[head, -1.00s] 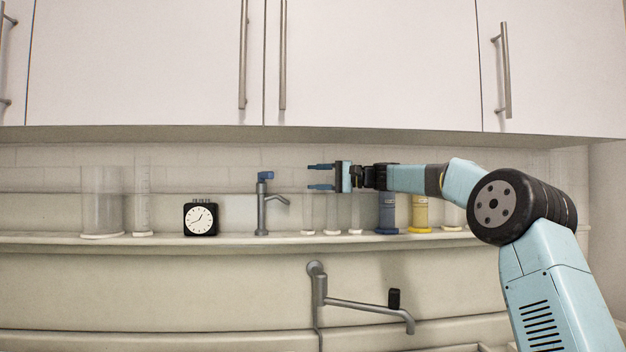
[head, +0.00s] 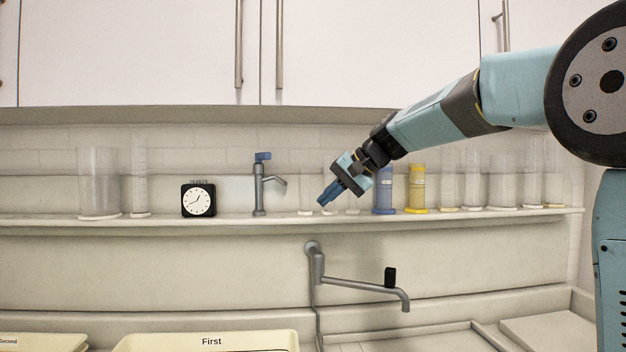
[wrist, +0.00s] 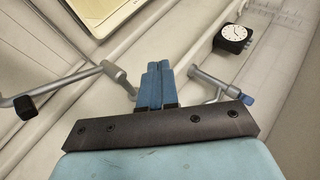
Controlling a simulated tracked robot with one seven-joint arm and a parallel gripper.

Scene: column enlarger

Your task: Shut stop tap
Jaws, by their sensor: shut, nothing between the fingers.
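Two grey taps are in view, and I cannot tell from the frames which is the stop tap. A small upright tap (head: 259,195) with a blue lever (head: 263,156) stands on the shelf; it also shows at the right of the wrist view (wrist: 205,80). A longer tap (head: 345,283) with a black knob (head: 390,277) is on the wall below the shelf; it also shows at the left of the wrist view (wrist: 70,80). My gripper (head: 324,198) is shut and empty, tilted down-left, right of the small tap and above the long one, touching neither.
A black clock (head: 198,200) stands left of the small tap. A cream tray marked First (head: 150,341) is at the lower left.

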